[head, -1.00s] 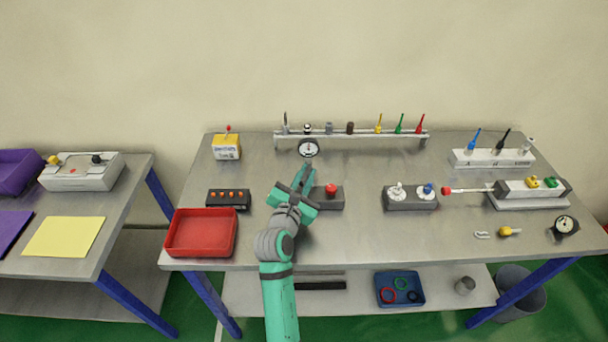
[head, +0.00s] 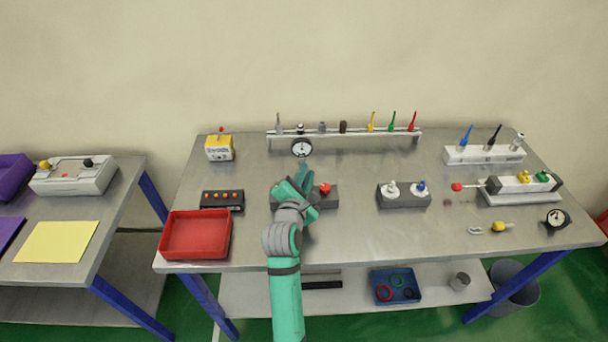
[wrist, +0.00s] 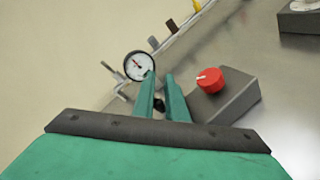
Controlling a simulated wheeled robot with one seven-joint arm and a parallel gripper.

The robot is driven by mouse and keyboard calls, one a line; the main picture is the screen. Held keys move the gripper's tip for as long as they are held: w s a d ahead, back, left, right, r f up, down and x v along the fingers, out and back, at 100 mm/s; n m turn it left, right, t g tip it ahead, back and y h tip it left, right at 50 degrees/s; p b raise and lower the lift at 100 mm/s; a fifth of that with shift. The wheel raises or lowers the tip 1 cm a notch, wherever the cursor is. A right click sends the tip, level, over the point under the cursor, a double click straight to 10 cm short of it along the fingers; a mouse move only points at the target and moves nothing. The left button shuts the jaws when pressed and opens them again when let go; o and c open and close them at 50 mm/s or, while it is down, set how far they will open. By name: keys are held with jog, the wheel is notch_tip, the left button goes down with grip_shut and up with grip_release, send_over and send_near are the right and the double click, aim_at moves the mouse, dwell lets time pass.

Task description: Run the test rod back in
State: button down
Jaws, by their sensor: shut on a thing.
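The test rod (head: 473,186) is a thin rod with a red ball end (head: 456,187). It sticks out to the left from the grey block (head: 493,186) on the right of the bench, with a short length showing. My gripper (head: 304,178) is far to its left, at the left end of a dark grey box with a red knob (head: 325,188). In the wrist view my gripper (wrist: 162,86) is shut on a small dark knob (wrist: 158,104), mostly hidden between the fingers. The red knob (wrist: 210,79) is just right of the fingers.
A round gauge (head: 301,148) stands behind my gripper, before a rack (head: 350,135) of tools. A box with white and blue fittings (head: 404,196) stands between my gripper and the rod. A red tray (head: 195,236) is at front left.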

jog(key=shift+s+a+f+m, duration=0.1)
jog(key=shift+f+m, duration=0.2)
jog(key=shift+f, duration=0.2)
jog(key=shift+f+m+g+y, duration=0.3)
jog(key=shift+m+y, duration=0.1)
jog(key=shift+m, duration=0.2)
jog(key=c, duration=1.8)
grip_release()
jog(key=shift+r, duration=0.1)
jog(key=shift+d, duration=0.3)
jog(key=shift+s, duration=0.15)
jog(key=v, duration=1)
jog(key=shift+s+a+r, duration=0.2)
jog(key=shift+r, duration=0.05)
